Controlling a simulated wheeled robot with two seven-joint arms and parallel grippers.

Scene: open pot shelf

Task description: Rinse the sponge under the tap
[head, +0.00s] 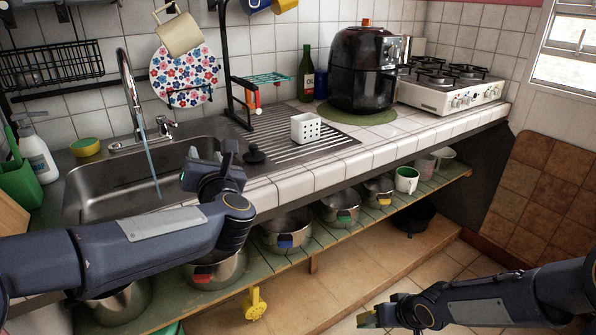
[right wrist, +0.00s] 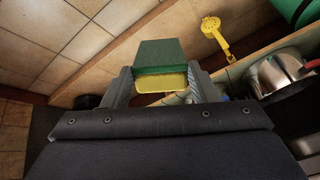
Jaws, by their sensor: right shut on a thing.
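The sponge (right wrist: 160,54), green with a yellow layer, is between the fingers of my right gripper (right wrist: 163,88), which is shut on it. In the head view this gripper (head: 385,314) is low at the right, over the floor in front of the shelf, and only a small yellow bit of the sponge (head: 366,319) shows. The tap (head: 128,80) stands behind the metal sink (head: 105,180), with a bluish stream of water (head: 149,160) falling into the basin. My left gripper (head: 213,160) is open and empty above the sink's right edge.
A round yellow-green item (head: 85,147) lies behind the sink. A white bottle (head: 35,152) stands at the left. Several pots line the shelf below (head: 315,228). A yellow utensil (head: 254,303) hangs from its edge.

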